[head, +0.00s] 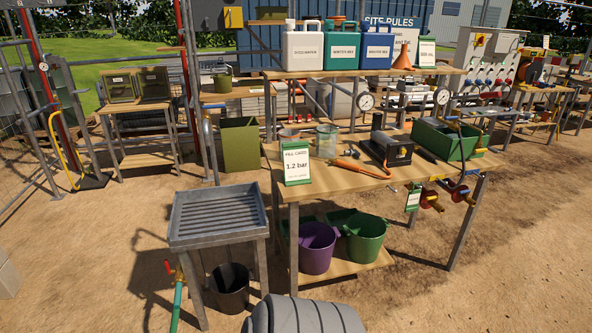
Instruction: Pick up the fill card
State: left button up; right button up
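The fill card (296,164) is a white card with a green border, marked "1.2 bar". It stands upright at the front left corner of the wooden workbench (340,182), facing me. Nothing covers its face. Neither of my grippers is in view.
A grey slatted drain stand (217,212) is left of the bench. A clear jug (326,140), an orange-handled tool (360,168), a black device (388,150) and a green toolbox (447,138) are on the bench. Purple (317,249) and green (365,240) buckets sit on its lower shelf.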

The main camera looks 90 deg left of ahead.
aim_at(296, 160)
jog(key=u, duration=3.15)
jog(key=k, duration=0.35)
jog(key=z, duration=0.6)
jog(key=i, duration=1.9)
